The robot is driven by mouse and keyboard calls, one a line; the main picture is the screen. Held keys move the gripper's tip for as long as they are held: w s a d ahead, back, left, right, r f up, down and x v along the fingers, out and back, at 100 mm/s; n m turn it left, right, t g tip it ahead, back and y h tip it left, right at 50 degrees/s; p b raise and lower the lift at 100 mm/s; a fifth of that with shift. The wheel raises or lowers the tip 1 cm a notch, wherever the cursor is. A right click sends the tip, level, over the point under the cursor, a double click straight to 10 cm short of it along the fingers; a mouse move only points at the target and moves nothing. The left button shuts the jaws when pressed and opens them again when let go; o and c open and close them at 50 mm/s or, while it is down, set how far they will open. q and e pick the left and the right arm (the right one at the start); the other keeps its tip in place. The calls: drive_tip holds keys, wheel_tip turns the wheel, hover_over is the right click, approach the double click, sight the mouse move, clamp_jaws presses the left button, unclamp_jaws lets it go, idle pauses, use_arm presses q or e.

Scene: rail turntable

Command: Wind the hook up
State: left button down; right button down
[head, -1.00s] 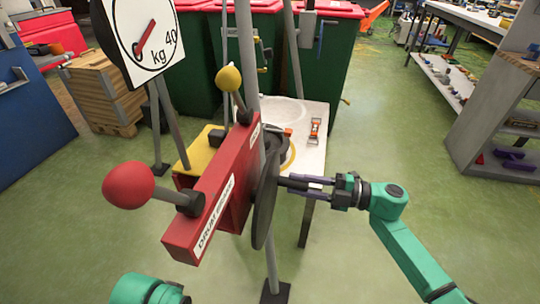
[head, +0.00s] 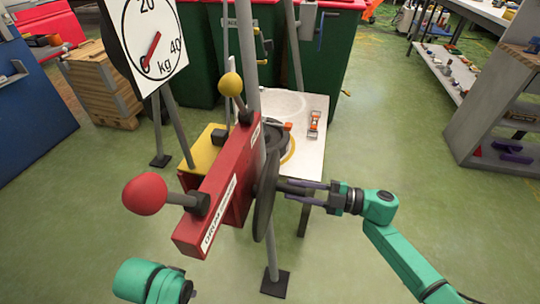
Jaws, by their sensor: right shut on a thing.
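A red winch box (head: 222,187) on a grey post carries a dark round wheel (head: 265,195) on its right side. A dark crank handle (head: 290,187) sticks out to the right from the wheel. My right gripper (head: 296,191) has its purple fingers on either side of this handle and is shut on it. The box also has a lever with a red ball (head: 145,194) and one with a yellow ball (head: 231,84). I cannot make out the hook. My left arm shows at the bottom left, but its gripper is out of view.
A white dial scale marked in kg (head: 145,40) stands at upper left. A white table (head: 312,150) with a small orange item (head: 314,124) is behind the wheel. Green bins (head: 335,55) stand behind. The floor to the right is clear up to a grey shelf (head: 480,120).

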drive_tip(key=shift+s+f, duration=0.15)
drive_tip(key=shift+f, duration=0.05)
drive_tip(key=shift+s+a+m+p, duration=0.15)
drive_tip(key=shift+s+m+p, duration=0.1)
drive_tip(key=shift+m+p, duration=0.35)
drive_tip(key=shift+s+a+f+m+p, duration=0.15)
drive_tip(key=shift+s+f+m+p, duration=0.65)
drive_tip(key=shift+m, duration=0.4)
drive_tip(key=m+p, duration=0.1)
drive_tip(key=s+f+m+p, duration=0.1)
drive_tip(key=s+m+p, duration=0.1)
drive_tip(key=shift+s+a+f+m, duration=0.15)
drive_tip(key=shift+a+m, duration=0.15)
